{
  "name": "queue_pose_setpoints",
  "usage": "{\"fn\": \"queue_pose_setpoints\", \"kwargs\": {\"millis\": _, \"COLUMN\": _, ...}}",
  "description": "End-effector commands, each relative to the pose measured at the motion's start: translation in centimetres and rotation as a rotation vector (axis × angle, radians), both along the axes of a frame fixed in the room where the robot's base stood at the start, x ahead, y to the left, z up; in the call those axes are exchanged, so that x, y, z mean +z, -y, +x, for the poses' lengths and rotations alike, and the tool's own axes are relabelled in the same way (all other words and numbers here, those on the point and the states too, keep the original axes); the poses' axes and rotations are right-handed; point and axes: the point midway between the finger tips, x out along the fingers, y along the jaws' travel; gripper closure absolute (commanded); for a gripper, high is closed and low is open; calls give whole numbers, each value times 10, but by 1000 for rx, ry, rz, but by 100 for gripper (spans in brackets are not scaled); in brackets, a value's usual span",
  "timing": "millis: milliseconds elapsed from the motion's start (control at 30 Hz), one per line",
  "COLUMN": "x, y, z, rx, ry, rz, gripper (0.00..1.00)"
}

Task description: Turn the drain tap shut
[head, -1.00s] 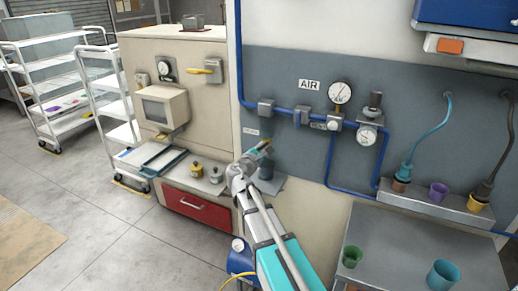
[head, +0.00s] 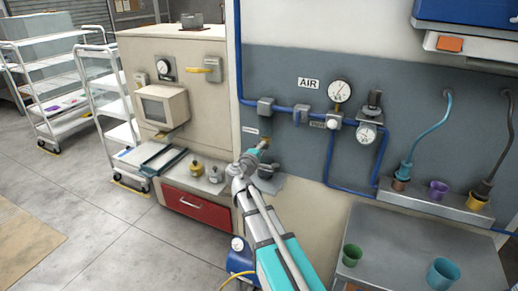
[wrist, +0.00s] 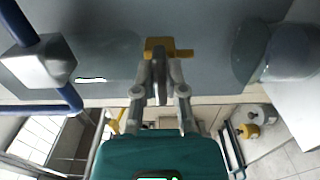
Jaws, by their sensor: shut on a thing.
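The drain tap has a yellow handle (wrist: 160,47) at the top middle of the wrist view, in front of the grey panel. A short yellow bar sticks out to its right there. My gripper (wrist: 160,72) is shut on the tap handle, and its fingers hide part of it. In the head view my gripper (head: 262,147) is at the lower left of the grey panel, left of and below the AIR sign. The handle is small and mostly covered there.
Blue air pipes with gauges (head: 340,93) run along the panel above my gripper. A beige cabinet (head: 175,70) with a red drawer (head: 197,206) stands to the left. A bench (head: 410,245) with a green cup (head: 352,255) and a teal cup (head: 443,272) is at the lower right.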

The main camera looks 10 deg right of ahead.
Motion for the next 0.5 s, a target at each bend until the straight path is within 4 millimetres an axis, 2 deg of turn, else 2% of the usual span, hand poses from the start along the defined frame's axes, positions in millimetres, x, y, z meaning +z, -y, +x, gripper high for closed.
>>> {"fn": "queue_pose_setpoints", "kwargs": {"millis": 33, "x": 3, "y": -1, "z": 8, "rx": 6, "ry": 9, "rz": -3, "gripper": 100}}
{"fn": "queue_pose_setpoints", "kwargs": {"millis": 500, "x": 3, "y": 0, "z": 9, "rx": 6, "ry": 23, "rz": 17, "gripper": 100}}
